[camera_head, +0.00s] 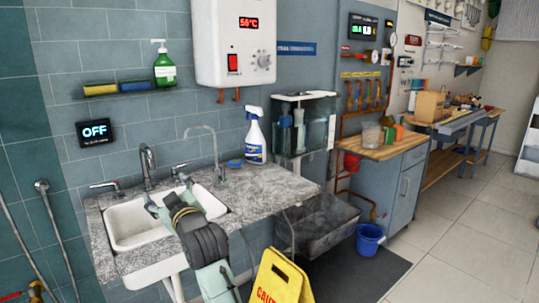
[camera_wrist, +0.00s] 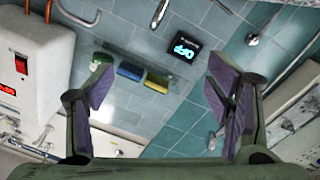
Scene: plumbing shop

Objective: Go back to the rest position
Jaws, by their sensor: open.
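My gripper (camera_head: 166,189) is over the right part of the white sink basin (camera_head: 127,232) in the head view, its two fingers spread toward the wall. In the wrist view my gripper (camera_wrist: 160,70) is open, with purple pads apart and nothing between them. The wrist picture is upside down. It shows the tiled wall with the OFF display (camera_wrist: 183,53) beyond the fingers. My arm hides part of the basin and the counter front.
Faucets (camera_head: 147,160) rise behind the basin. A blue-white spray bottle (camera_head: 255,138) stands on the stone counter (camera_head: 255,186) to the right. A white water heater (camera_head: 236,45) hangs above. A yellow caution sign (camera_head: 281,279) stands in front. Clear tiled floor lies at the right.

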